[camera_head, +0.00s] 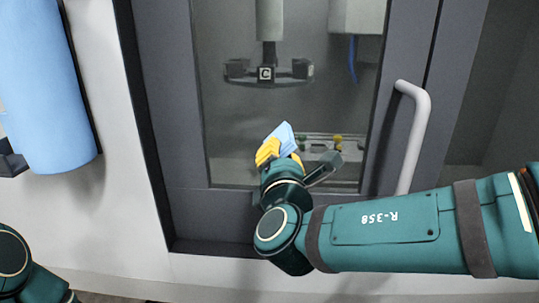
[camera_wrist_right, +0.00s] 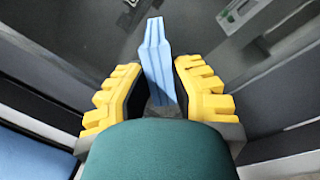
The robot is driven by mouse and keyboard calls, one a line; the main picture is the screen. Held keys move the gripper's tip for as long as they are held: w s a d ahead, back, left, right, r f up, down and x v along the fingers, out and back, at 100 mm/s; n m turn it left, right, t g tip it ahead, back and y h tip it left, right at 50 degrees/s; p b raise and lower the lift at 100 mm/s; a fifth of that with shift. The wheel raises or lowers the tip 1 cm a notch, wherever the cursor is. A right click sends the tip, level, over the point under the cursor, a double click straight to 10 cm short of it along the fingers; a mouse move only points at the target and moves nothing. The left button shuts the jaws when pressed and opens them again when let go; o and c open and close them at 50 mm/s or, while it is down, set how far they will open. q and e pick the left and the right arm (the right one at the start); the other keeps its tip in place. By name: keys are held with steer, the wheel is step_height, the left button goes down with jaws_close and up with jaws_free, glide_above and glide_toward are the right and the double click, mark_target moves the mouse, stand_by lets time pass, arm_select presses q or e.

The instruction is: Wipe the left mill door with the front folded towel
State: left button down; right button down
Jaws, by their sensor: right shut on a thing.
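The mill door (camera_head: 163,120) has a dark grey frame around a large window and a pale vertical handle (camera_head: 413,135) on its right side. My right gripper (camera_head: 280,147) has yellow fingers and is in front of the lower part of the window. It is shut on a folded light blue towel (camera_head: 282,134). In the right wrist view the towel (camera_wrist_right: 157,60) stands up between the yellow fingers (camera_wrist_right: 157,90), its far end towards the glass. I cannot tell whether the towel touches the glass. My left gripper is out of view; only part of my left arm shows at the lower left.
A large blue roll (camera_head: 45,90) hangs on the white wall left of the door. Behind the glass are a dark tool holder marked C (camera_head: 265,73) and a yellow item (camera_head: 338,139). The handle stands out close to my right forearm.

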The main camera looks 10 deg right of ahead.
steer(key=shift+d+r, duration=0.15)
steer(key=shift+r, duration=0.5)
steer(key=w+a, duration=0.4)
steer(key=a, duration=1)
steer(key=shift+w, duration=0.2)
stand_by(0.8)
steer(key=shift+s, duration=0.1)
steer(key=shift+a+r+v, duration=0.15)
steer(key=shift+v, duration=1.3)
steer(key=shift+a+r+v, duration=0.1)
steer(key=shift+v, duration=1.3)
